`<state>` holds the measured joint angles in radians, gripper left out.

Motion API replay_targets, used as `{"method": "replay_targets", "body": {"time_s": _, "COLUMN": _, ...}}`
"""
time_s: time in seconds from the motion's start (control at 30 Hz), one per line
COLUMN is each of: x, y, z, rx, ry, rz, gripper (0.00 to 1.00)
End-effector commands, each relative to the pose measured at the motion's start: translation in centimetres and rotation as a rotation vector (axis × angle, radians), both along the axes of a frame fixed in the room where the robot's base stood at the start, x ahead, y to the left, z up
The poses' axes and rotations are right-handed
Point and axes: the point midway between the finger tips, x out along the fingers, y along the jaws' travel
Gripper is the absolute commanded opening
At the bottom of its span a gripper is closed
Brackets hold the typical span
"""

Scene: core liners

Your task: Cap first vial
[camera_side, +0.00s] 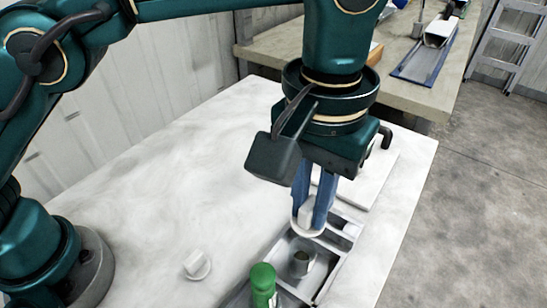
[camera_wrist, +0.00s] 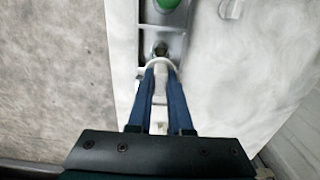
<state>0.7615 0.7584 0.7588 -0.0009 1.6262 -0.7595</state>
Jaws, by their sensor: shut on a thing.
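My gripper (camera_side: 309,212) has blue fingers shut on a white cap (camera_side: 307,231), which has a wide round rim and a raised grip. In the wrist view the cap (camera_wrist: 159,64) sits between the fingertips (camera_wrist: 162,72). A grey open-topped vial (camera_side: 301,262) stands in a compartment of the grey tray (camera_side: 325,280). The cap is above the tray, behind the vial in the side view, and looks apart from it. In the wrist view the vial (camera_wrist: 160,48) shows just beyond the cap, partly hidden. A second white cap (camera_side: 197,266) lies on the table.
A flat white slab (camera_side: 372,178) lies behind the tray. The white table (camera_side: 150,190) is clear to the left. A second bench (camera_side: 400,75) stands behind.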

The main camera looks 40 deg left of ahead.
Motion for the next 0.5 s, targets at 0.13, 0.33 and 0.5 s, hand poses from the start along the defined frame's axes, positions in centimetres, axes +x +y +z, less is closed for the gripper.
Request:
{"method": "replay_targets", "body": {"time_s": 0.13, "x": 0.0, "y": 0.1, "z": -1.2, "rx": 0.002, "ry": 0.002, "rz": 0.001, "gripper": 0.00}}
{"method": "replay_targets", "body": {"time_s": 0.33, "x": 0.0, "y": 0.1, "z": -3.1, "rx": 0.002, "ry": 0.002, "rz": 0.001, "gripper": 0.00}}
{"method": "replay_targets", "body": {"time_s": 0.5, "x": 0.0, "y": 0.1, "z": -4.5, "rx": 0.001, "ry": 0.001, "rz": 0.001, "gripper": 0.00}}
